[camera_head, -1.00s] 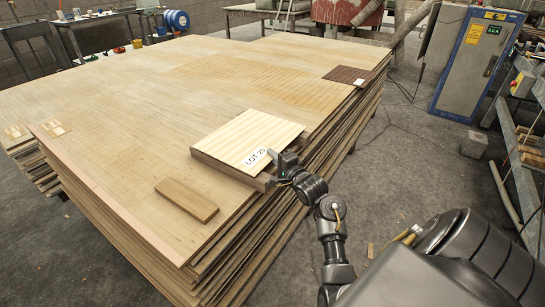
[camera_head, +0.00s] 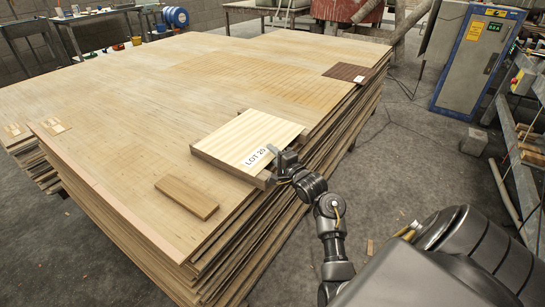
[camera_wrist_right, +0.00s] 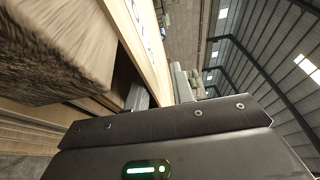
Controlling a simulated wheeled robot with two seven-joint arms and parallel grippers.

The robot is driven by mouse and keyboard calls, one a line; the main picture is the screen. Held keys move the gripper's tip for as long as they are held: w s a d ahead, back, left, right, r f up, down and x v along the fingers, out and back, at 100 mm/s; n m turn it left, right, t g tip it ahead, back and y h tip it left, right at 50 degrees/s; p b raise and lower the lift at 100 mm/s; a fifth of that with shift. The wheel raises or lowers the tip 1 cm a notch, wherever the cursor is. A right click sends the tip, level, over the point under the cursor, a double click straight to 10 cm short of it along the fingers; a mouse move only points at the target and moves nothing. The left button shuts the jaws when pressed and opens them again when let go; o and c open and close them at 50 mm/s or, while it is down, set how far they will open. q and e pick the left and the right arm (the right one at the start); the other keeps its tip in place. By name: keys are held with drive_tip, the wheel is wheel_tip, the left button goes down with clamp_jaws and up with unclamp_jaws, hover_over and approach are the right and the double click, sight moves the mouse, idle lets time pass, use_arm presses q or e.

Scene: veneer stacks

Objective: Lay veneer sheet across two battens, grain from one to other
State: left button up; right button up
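The pale veneer sheet (camera_head: 248,135), with a white "LOT" label near its right edge, lies level over two battens on the big stack. The near batten (camera_head: 232,168) runs under its near edge; an end of the far batten (camera_head: 303,135) shows past the right edge. My right gripper (camera_head: 277,155) is at the right edge between the battens. I cannot tell whether the sheet touches both battens. My left gripper is out of view.
A loose wood block (camera_head: 187,197) lies on the stack (camera_head: 120,150) left of the battens. A small dark sheet (camera_head: 347,73) lies at the far right corner.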

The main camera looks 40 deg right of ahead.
drive_tip(key=shift+s+r, duration=0.25)
drive_tip(key=shift+s, duration=0.25)
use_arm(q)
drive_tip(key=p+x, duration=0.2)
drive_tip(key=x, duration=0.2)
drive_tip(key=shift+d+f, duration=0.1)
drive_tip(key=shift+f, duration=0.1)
use_arm(e)
drive_tip(key=s+a, duration=0.1)
drive_tip(key=s, duration=1)
drive_tip(key=o, duration=1.7)
use_arm(q)
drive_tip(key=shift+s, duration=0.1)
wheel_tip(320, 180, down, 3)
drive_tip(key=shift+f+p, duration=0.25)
drive_tip(key=shift+p, duration=0.7)
use_arm(e)
drive_tip(key=s, duration=0.7)
drive_tip(key=s+a, duration=0.1)
drive_tip(key=s, duration=0.2)
drive_tip(key=shift+s, duration=0.35)
